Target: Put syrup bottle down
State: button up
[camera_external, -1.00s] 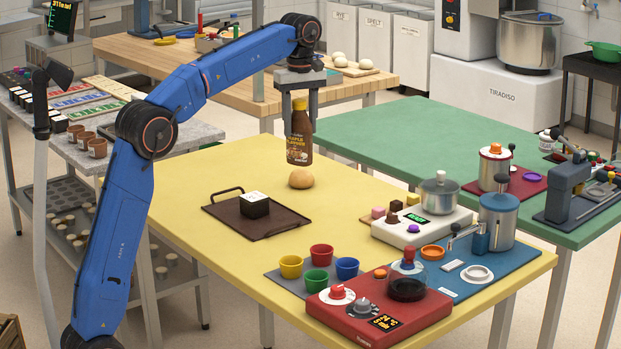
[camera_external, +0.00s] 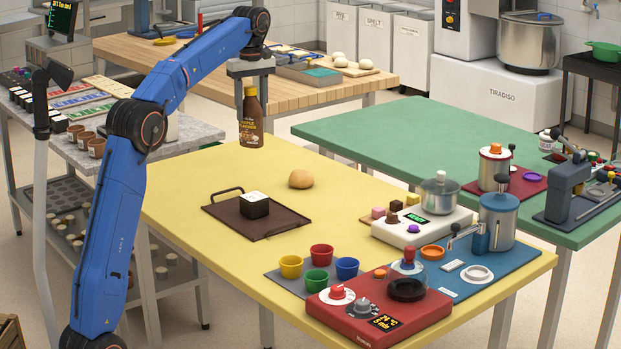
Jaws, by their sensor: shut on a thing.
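The syrup bottle (camera_external: 251,122) is brown with a yellow cap and a dark label, and it hangs upright. My gripper (camera_external: 251,82) is shut on it at the top, around the cap. The bottle is in front of the far part of the yellow table (camera_external: 200,173) in the picture, up and left of a bread roll (camera_external: 301,179). It looks to be in the air, but its exact height over the tabletop is hard to tell from this one view.
A dark tray (camera_external: 271,232) with a black, white-topped block (camera_external: 254,204) lies on the yellow table. Coloured cups (camera_external: 321,255), a red device (camera_external: 378,310) and a white scale (camera_external: 423,229) fill its near right part. Its far left part is clear.

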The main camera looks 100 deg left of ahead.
aim_at(252, 142)
jog(key=m, duration=0.4)
jog(key=shift+d, duration=0.15)
jog(key=shift+m, duration=0.3)
jog(key=shift+f, duration=5)
jog(key=shift+f, duration=0.1)
jog(key=o, duration=1.6)
notch_tip(252, 142, up, 12)
jog(key=shift+r, duration=0.1)
